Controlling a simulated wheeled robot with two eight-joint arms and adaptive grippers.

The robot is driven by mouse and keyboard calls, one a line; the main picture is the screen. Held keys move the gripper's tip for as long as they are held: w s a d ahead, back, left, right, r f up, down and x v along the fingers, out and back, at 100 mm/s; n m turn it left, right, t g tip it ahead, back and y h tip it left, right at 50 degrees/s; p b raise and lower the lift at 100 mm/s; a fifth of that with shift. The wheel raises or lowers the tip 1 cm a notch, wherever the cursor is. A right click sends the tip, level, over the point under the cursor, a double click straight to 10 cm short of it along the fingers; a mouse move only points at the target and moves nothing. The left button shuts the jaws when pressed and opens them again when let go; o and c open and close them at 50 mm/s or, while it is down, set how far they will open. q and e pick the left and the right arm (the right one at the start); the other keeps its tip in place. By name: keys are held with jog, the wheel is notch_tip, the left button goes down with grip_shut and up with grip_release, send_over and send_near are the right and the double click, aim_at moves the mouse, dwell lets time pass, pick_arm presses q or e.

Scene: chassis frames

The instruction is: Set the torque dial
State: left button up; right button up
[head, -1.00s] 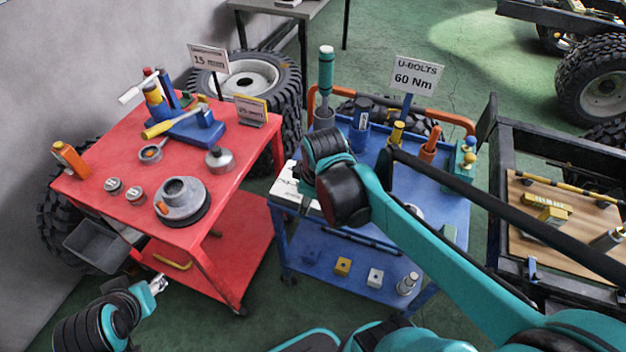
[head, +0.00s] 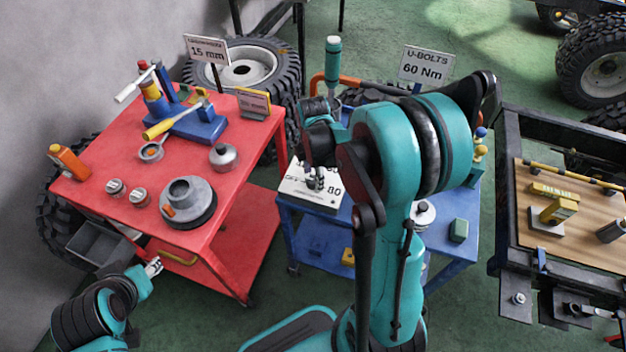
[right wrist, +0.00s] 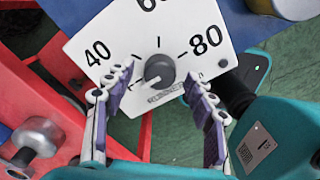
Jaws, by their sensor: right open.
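The torque dial is a white plate (right wrist: 110,45) with a dark round knob (right wrist: 159,69) in its middle. The plate reads 40 on the left and 80 on the right, with a number cut off at the top. In the head view the plate (head: 297,191) lies at the left end of the blue cart, partly hidden by my right arm. My right gripper (right wrist: 161,95) is open, its purple-padded fingers pointing at the plate on either side of the knob's line, with no clear contact. My left gripper (head: 154,267) is low beside the red cart, too small to read.
A sign (head: 427,65) above the blue cart (head: 327,232) reads U-BOLTS 60 Nm. A teal-handled tool (head: 333,62) stands behind my right gripper. The red cart (head: 110,183) on the left holds several tools. A black-framed chassis (head: 510,205) stands to the right.

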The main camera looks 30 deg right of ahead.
jog(key=shift+f, duration=0.45)
jog(key=c, duration=1.2)
jog(key=shift+o, duration=0.2)
